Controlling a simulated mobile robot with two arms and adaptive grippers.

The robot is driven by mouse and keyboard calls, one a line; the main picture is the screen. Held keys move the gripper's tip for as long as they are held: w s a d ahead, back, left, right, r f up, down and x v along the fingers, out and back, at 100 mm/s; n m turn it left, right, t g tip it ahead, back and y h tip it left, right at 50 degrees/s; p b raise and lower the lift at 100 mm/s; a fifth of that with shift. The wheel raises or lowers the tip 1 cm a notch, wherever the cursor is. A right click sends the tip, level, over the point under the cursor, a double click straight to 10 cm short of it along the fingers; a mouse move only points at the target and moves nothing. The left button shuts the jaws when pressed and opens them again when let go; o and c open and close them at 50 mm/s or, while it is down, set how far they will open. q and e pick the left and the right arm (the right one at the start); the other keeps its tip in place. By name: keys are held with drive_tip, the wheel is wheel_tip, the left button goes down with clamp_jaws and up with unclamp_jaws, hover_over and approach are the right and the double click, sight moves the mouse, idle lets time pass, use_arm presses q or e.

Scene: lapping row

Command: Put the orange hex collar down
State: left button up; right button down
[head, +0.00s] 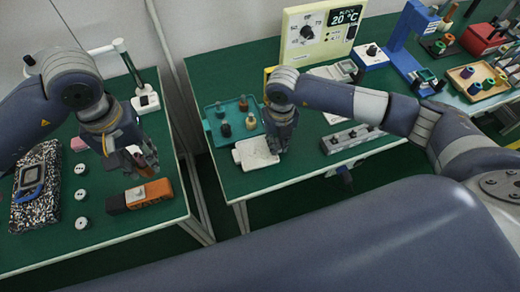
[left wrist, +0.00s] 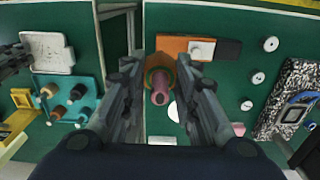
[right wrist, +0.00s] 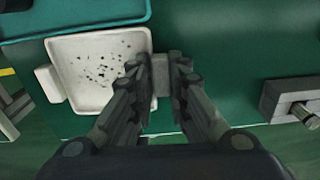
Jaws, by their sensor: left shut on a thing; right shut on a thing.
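My left gripper (head: 143,162) is shut on the orange hex collar (left wrist: 159,68), above the left table. In the left wrist view a green ring and a pink rounded piece show at the collar, between the fingertips; how they join is unclear. The fingers partly hide the collar. My right gripper (head: 280,143) is shut on the grip tab (right wrist: 160,74) at one side of a white tray (head: 256,153). The tray has dark specks on its floor and lies at the front of the other table.
An orange-and-black block (head: 150,193) lies just below my left gripper. Several white round pieces (head: 81,195) and a speckled slab (head: 48,160) with a blue device lie left. A teal tray (head: 217,140) holds several pegs. A gap separates the tables. Green surface shows near the left table's front edge.

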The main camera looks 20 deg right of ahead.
use_arm(q)
drive_tip(key=w+d+f, duration=0.1)
drive_tip(key=w+d, duration=0.1)
drive_tip(key=d, duration=0.4)
drive_tip(key=w+d+f, duration=0.2)
drive_tip(key=d, duration=0.4)
use_arm(e)
drive_tip(key=shift+d, duration=0.1)
use_arm(q)
hover_over(248, 156)
wheel_tip(248, 156, down, 12)
drive_tip(key=o, duration=0.8)
drive_tip(key=shift+f, duration=0.1)
drive_tip(key=shift+c, duration=0.2)
wheel_tip(248, 156, up, 12)
